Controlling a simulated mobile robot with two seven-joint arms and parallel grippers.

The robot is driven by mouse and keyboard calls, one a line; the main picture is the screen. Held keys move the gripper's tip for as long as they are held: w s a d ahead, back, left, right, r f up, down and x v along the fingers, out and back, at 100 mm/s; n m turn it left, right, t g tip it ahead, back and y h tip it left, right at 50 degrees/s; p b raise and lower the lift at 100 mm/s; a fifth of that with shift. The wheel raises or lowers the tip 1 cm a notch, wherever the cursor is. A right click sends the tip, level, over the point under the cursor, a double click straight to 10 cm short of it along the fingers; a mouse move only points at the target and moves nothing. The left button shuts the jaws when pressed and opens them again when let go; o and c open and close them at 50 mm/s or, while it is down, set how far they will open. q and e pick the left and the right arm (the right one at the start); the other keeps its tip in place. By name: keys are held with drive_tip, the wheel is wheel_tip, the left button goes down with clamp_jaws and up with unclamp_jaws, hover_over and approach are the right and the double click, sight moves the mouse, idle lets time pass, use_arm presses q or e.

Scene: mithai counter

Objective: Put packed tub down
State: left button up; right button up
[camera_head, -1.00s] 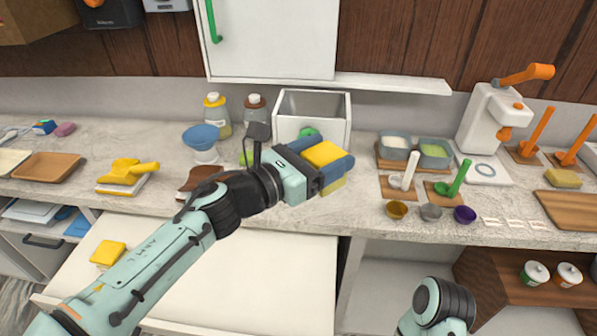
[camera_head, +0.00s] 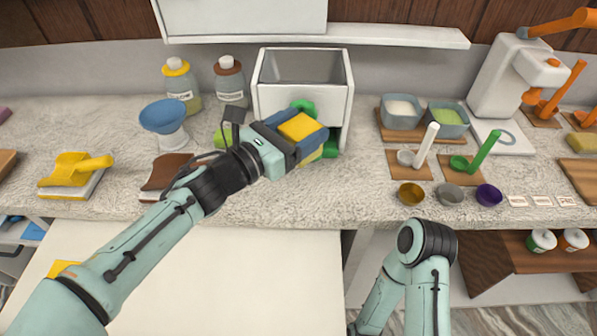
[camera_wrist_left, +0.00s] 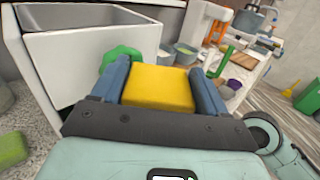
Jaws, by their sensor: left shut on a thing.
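My left gripper (camera_head: 302,130) is shut on a yellow block-like thing (camera_head: 299,127), which I take to be the packed tub. Its flat yellow top shows between the blue fingers, and it fills the gap between them in the left wrist view (camera_wrist_left: 158,88). The gripper is at the front of the white open-topped box (camera_head: 300,101) on the counter (camera_head: 250,200). The tub's underside is hidden, so I cannot tell whether it touches the counter. My right arm shows at the lower right, but its gripper does not.
A green knob (camera_head: 303,106) is on the box front, close to my left gripper. A blue bowl on a white stand (camera_head: 165,118) and a brown-topped pad (camera_head: 170,172) are to the left. Small cups (camera_head: 411,194) line the right front edge.

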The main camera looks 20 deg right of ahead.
use_arm(q)
wheel_tip(320, 180, down, 5)
drive_tip(key=shift+f+b, duration=0.2)
drive_tip(key=shift+b, duration=0.45)
drive_tip(key=shift+f+b, duration=0.6)
drive_tip(key=shift+f, duration=1.75)
use_arm(e)
drive_tip(key=w+d+f+t, duration=0.1)
drive_tip(key=w+d+f, duration=0.1)
drive_tip(key=w, duration=0.3)
drive_tip(key=shift+w+d+f+t+h, duration=0.15)
drive_tip(key=shift+d+f+t+h, duration=0.2)
drive_tip(key=shift+f, duration=0.55)
drive_tip(key=shift+a, duration=0.15)
use_arm(q)
drive_tip(key=o, duration=1.1)
use_arm(e)
drive_tip(key=shift+w+f, duration=0.1)
